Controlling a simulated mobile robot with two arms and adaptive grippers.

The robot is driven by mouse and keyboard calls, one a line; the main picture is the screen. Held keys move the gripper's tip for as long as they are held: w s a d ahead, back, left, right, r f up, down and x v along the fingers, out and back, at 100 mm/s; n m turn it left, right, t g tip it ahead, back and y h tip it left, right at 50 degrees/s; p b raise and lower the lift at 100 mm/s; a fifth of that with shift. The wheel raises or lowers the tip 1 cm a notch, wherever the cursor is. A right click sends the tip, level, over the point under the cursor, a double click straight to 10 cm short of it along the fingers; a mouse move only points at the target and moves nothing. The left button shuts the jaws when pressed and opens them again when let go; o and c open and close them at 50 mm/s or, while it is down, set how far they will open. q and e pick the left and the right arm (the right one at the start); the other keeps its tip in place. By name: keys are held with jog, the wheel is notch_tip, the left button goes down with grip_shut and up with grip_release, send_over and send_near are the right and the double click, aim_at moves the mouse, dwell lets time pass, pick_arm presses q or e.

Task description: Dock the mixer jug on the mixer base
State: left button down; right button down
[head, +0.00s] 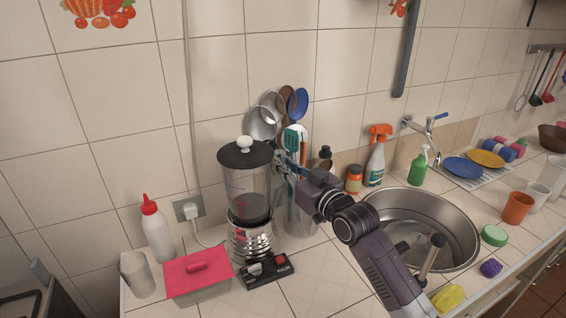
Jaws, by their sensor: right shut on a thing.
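The mixer jug (243,188) is clear with a black lid and a white knob, left of the picture's middle. It stands roughly upright over the mixer base (268,272), which has a silvery ribbed column and a black front with knobs. I cannot tell whether the jug is seated on the base or just above it. My right gripper (281,166) is shut on the jug at its right side, near the top, where the handle is mostly hidden by the fingers. My left gripper is not in view.
A red-lidded box (197,271), a glass (137,273) and a white bottle (157,232) stand left of the base. A utensil holder (300,218) stands close behind the jug. The sink (455,225) lies right. Some counter is free in front, right of the base.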

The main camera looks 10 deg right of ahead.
jog(key=shift+r, duration=0.2)
dwell(0.4)
jog(key=shift+p, duration=0.5)
dwell(0.6)
jog(key=shift+f+b, duration=0.35)
jog(key=shift+f, duration=0.3)
jog(key=c, duration=2.3)
grip_release()
jog(key=shift+c, duration=0.2)
jog(key=shift+s+f, duration=0.15)
jog(key=shift+f, duration=0.05)
jog(key=p+v, duration=0.4)
jog(key=v, duration=0.7)
